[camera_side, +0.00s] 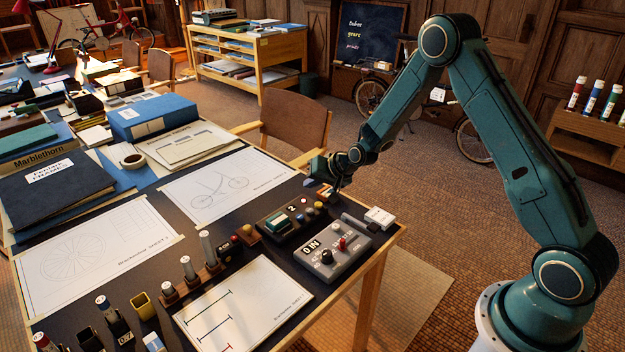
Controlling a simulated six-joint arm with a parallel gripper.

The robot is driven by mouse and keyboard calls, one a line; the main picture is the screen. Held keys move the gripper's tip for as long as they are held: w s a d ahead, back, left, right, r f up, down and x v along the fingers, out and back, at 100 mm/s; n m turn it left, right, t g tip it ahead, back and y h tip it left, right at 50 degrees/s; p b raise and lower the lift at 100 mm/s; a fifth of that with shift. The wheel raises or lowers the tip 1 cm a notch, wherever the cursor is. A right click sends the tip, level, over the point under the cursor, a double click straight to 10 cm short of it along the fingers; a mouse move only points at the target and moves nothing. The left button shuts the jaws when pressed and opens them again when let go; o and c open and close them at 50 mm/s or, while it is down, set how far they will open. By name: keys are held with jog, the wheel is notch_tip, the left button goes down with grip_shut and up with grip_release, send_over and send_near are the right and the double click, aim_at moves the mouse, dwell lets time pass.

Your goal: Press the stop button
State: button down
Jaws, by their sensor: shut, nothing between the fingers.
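My gripper (335,195) is shut and empty. It is above the back right corner of the drafting table, close to the far end of a dark control panel (273,237). The panel has a small display, a "2" label and several small coloured buttons, one of them yellowish (318,206). In front of it is a grey box (323,270) with an "IN" label, a black knob (327,256) and a red knob (341,243). I cannot read which one is marked stop, nor whether my fingertips touch the panel.
A white tag or small box (379,216) lies at the table's right edge. A wooden rack with upright cylinders (207,247) stands left of the panel. Drawing sheets (223,184) cover the table, with binders (152,117) behind. A chair (295,122) stands at the back edge.

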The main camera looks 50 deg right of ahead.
send_over(312, 214)
jog(key=shift+d+f, duration=0.1)
jog(key=shift+f, duration=3)
jog(key=shift+f, duration=0.15)
jog(key=shift+f, duration=0.3)
jog(key=shift+f, duration=0.4)
dwell(0.6)
jog(key=shift+r, duration=0.85)
jog(key=shift+r, duration=0.1)
jog(key=shift+r, duration=2.4)
jog(key=shift+r, duration=0.1)
